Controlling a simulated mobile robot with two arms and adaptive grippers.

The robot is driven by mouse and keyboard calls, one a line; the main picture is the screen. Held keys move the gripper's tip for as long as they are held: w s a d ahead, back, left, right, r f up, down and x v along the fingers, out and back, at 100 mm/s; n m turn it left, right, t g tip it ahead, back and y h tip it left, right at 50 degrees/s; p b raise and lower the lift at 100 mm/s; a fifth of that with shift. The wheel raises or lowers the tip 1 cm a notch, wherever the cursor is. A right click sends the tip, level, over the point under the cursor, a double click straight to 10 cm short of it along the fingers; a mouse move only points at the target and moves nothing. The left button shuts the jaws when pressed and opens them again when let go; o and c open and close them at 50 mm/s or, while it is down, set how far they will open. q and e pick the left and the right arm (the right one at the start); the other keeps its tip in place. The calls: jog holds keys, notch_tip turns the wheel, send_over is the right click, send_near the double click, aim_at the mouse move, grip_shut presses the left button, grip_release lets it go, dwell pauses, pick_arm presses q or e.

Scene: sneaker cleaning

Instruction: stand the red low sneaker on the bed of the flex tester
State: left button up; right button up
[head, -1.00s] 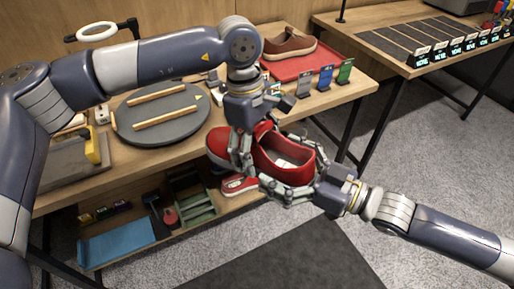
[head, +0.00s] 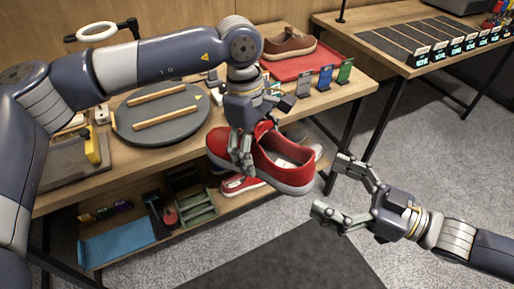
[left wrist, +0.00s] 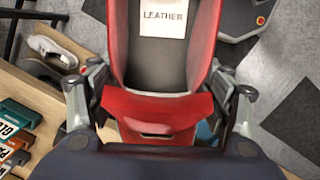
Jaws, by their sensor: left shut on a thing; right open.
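The red low sneaker (head: 280,165) hangs in the air in front of the workbench's front edge, sole down and slightly tilted. My left gripper (head: 243,152) is shut on it from above. In the left wrist view the fingers sit on both sides of the red sneaker (left wrist: 150,105), and a white insole patch reads LEATHER. I cannot tell for sure which fixture is the flex tester; a grey device with a yellow part (head: 92,148) stands at the bench's left, partly behind my left arm.
A round grey plate (head: 160,124) with two wooden bars lies on the bench. A brown shoe (head: 287,44) is on a red tray (head: 292,68) at the back. Small coloured stands (head: 326,77) line the bench's right end. Another red shoe (head: 238,184) and a blue mat (head: 118,243) are on the lower shelf.

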jog(key=w+d+f+m+t+h, duration=0.2)
jog(key=w+d+f+h, duration=0.15)
jog(key=w+f, duration=0.5)
jog(key=w+d+f+m+t+h, duration=0.1)
jog(key=w+d+f+t+h, duration=0.15)
jog(key=w+d+f, duration=0.65)
jog(key=s+d+f+m+g+h, duration=0.1)
jog(key=s+d+f+m+h, duration=0.2)
jog(key=f, duration=0.8)
jog(key=s+f+m+g+h, duration=0.1)
jog(key=s+f+h, duration=0.35)
jog(key=f, duration=0.75)
jog(key=s+d+f+m+g+h, duration=0.2)
jog(key=s+f+g, duration=0.2)
jog(key=s+f, duration=1.2)
jog(key=s+a+f+g, duration=0.2)
jog(key=s+f, duration=0.1)
jog(key=s, duration=0.5)
jog(key=s+a+f+g, duration=0.1)
jog(key=s+a+f, duration=0.1)
jog(key=s, duration=0.7)
jog(key=s+a+f+m+g, duration=0.1)
jog(key=s+f, duration=0.3)
jog(key=s, duration=0.5)
jog(key=shift+s+a+g, duration=0.2)
jog(key=shift+a+g, duration=0.2)
jog(key=shift+g, duration=0.45)
